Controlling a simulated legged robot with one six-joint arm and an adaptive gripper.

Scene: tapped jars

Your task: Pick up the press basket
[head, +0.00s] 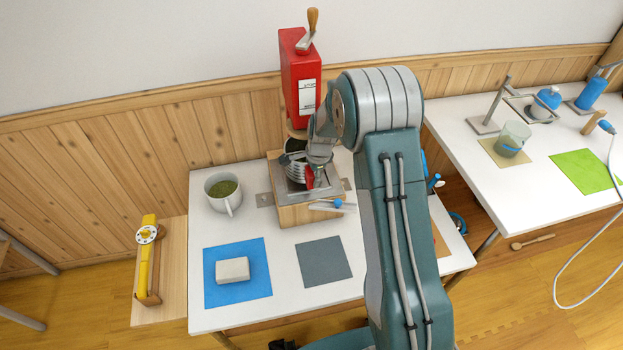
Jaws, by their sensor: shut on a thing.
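In the head view a dark-rimmed, silver ribbed basket (294,167), which looks like the press basket, is at the wooden press stand. My gripper (309,178) is at its right side and is shut on it. My wrist and arm hide part of the basket's right side. I cannot tell whether its underside touches the metal plate (322,187) on top of the stand.
A red box with a crank (300,85) rises behind the basket. A mug of green contents (223,191) stands left. A blue mat (210,296) bears a pale block (232,270); a grey mat (324,262) is bare. My arm covers the table's right part.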

